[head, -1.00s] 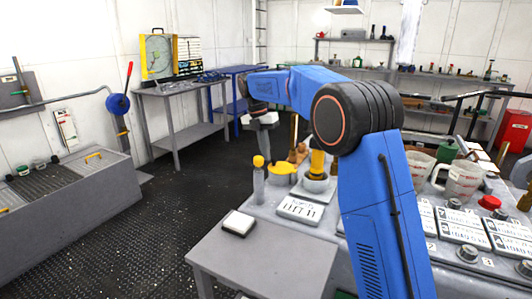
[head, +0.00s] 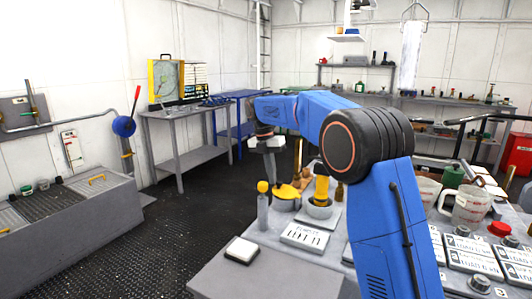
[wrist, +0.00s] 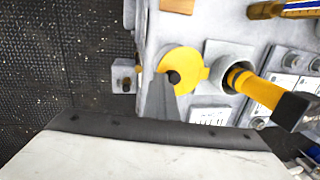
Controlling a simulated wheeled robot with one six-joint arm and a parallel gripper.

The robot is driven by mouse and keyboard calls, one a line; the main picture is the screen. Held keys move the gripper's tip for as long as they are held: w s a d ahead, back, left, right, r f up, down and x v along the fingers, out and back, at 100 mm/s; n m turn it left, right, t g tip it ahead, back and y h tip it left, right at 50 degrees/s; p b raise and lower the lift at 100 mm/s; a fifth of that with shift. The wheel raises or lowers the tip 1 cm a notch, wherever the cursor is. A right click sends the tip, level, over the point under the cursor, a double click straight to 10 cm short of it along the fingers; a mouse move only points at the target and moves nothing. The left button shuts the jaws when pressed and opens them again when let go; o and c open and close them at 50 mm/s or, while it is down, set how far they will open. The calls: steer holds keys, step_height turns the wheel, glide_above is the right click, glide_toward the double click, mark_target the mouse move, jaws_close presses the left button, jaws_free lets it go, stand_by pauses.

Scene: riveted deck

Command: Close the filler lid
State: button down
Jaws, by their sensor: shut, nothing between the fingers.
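The yellow round lid (wrist: 186,60) with a dark knob shows in the wrist view. In the head view the lid (head: 287,192) is over a short grey pot (head: 285,205); I cannot tell whether it is fully seated. My gripper (wrist: 159,84) is shut and empty, its tip beside the lid's near left edge and overlapping it in the picture. In the head view my gripper (head: 271,176) points down just above and left of the lid. Whether it touches the lid is unclear.
A yellow upright handle (head: 321,188) stands in a second grey pot right of the lid. White label plates (head: 305,236) lie in front. The dark deck (head: 165,245) left of the bench is clear.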

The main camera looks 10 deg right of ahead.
steer(key=w+a+r, duration=0.2)
steer(key=a+r, duration=0.1)
steer(key=r, duration=1.3)
steer(key=t+y, duration=0.2)
steer(key=y, duration=0.1)
glide_toward(280, 182)
steer(key=f, duration=0.5)
steer(key=shift+w+a, duration=0.15)
steer(key=shift+w, duration=0.15)
steer(key=shift+w+a+f+g+h, duration=0.25)
steer(key=shift+a+f+g+h, duration=0.05)
steer(key=shift+a+f+h, duration=0.15)
steer(key=shift+w+a+f+g+h, duration=0.25)
steer(key=shift+a+f+g+h, duration=0.1)
steer(key=shift+f, duration=0.1)
steer(key=shift+w+a+f, duration=0.15)
steer(key=shift+a+f, duration=0.05)
steer(key=shift+f, duration=0.3)
steer(key=shift+r, duration=0.1)
